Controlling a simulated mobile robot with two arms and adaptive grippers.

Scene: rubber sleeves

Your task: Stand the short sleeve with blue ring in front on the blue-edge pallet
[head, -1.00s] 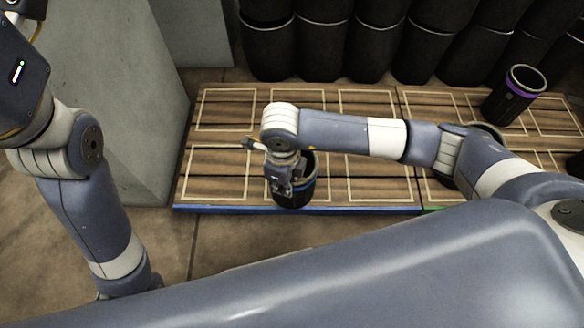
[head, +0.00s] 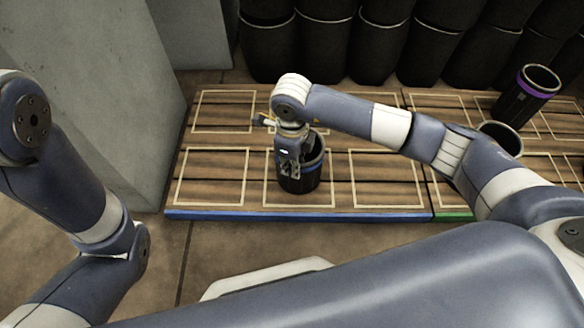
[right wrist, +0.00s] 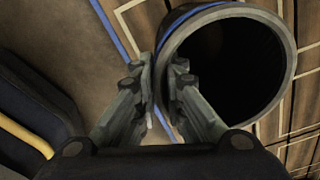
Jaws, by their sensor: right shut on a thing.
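The short black sleeve with the blue ring (head: 301,183) is upright over the front middle marked cell of the blue-edge pallet (head: 215,192). I cannot tell whether its base touches the boards. My right gripper (head: 291,170) is shut on the sleeve's wall at the near left of its rim. In the right wrist view the sleeve's rim (right wrist: 286,85) is round and open, with one finger of the gripper (right wrist: 163,100) inside the wall and one outside. The pallet's blue edge (right wrist: 118,32) shows beside it. My left gripper is out of view.
A purple-ringed sleeve (head: 524,95) and another dark sleeve (head: 503,138) stand on the green-edge pallet (head: 453,216) at right. Tall black sleeves (head: 325,50) line the back. A grey concrete block (head: 115,90) stands left. The blue-edge pallet's other front cells are empty.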

